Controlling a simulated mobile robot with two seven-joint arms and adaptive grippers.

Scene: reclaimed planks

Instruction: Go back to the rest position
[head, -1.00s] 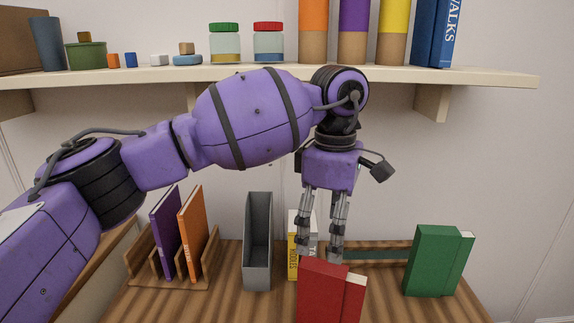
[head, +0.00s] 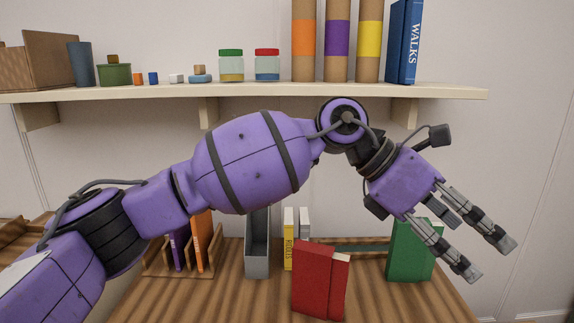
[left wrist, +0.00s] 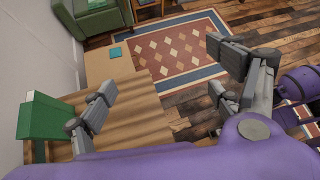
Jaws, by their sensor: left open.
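My left arm comes in from the left in the head view. Its gripper (head: 490,258) is open and empty, in the air at the right, in front of and above the green book (head: 405,252), partly covering it. In the left wrist view the two fingers (left wrist: 165,85) are spread wide with nothing between them. The green book (left wrist: 48,118) shows there at the left, beside one finger. My right gripper is not in the frames.
On the plank desk (head: 200,299) stand a red book (head: 318,280), a grey holder (head: 257,255), a yellow book (head: 289,250), and a rack with purple and orange books (head: 200,243). A laden shelf (head: 250,94) runs above. A rug (left wrist: 185,50) lies on the floor.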

